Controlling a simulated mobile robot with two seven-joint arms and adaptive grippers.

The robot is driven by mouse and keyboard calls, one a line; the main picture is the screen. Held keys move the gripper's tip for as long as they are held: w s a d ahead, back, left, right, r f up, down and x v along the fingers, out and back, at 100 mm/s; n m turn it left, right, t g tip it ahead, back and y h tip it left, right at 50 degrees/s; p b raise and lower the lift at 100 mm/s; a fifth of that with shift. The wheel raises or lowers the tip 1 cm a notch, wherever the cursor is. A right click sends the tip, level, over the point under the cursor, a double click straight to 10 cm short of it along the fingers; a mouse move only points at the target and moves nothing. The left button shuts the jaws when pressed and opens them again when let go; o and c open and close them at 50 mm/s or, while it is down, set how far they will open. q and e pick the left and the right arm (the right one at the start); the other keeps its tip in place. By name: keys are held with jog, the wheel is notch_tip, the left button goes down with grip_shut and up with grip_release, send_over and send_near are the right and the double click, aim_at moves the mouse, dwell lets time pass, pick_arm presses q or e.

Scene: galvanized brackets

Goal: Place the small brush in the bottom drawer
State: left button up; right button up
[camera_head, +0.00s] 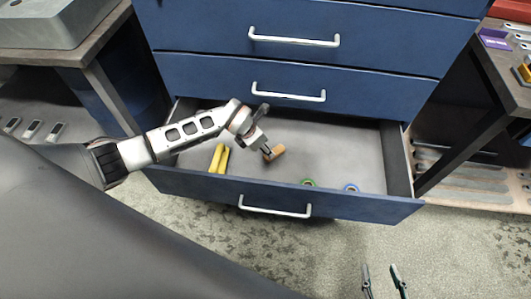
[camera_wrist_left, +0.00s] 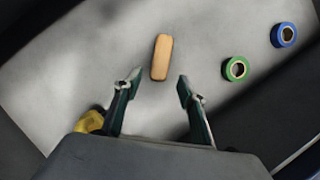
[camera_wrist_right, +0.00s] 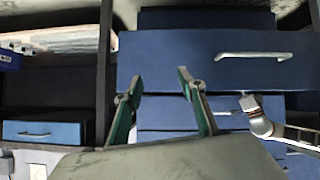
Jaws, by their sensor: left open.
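The small brush appears to be the orange-brown block (camera_head: 274,153) lying in the open bottom drawer (camera_head: 340,150); no bristles show. In the left wrist view the block (camera_wrist_left: 161,57) lies flat on the grey drawer floor, beyond and between my left fingertips. My left gripper (camera_head: 266,148) reaches down into the drawer beside the block. In the left wrist view its fingers (camera_wrist_left: 159,80) are spread and empty. My right gripper (camera_head: 383,268) is in front of the drawer at the lower right. Its fingers (camera_wrist_right: 160,78) are apart with nothing between them.
The drawer also holds a yellow item (camera_head: 219,158), a green tape roll (camera_head: 308,182) and a blue tape roll (camera_head: 351,188). The closed drawers above (camera_head: 200,75) overhang its back. Benches stand on both sides. The drawer floor around the block is bare.

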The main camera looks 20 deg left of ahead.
pick_arm(q)
jog(key=p+v, duration=0.1)
jog(key=v, duration=0.3)
jog(key=shift+s, duration=0.1)
pick_arm(e)
jog(key=shift+s+d+f, duration=0.35)
jog(key=shift+s+f, duration=0.05)
jog(key=shift+f, duration=0.05)
jog(key=shift+w+a+r, duration=0.1)
jog(key=shift+a+r, duration=0.05)
jog(key=shift+r, duration=0.1)
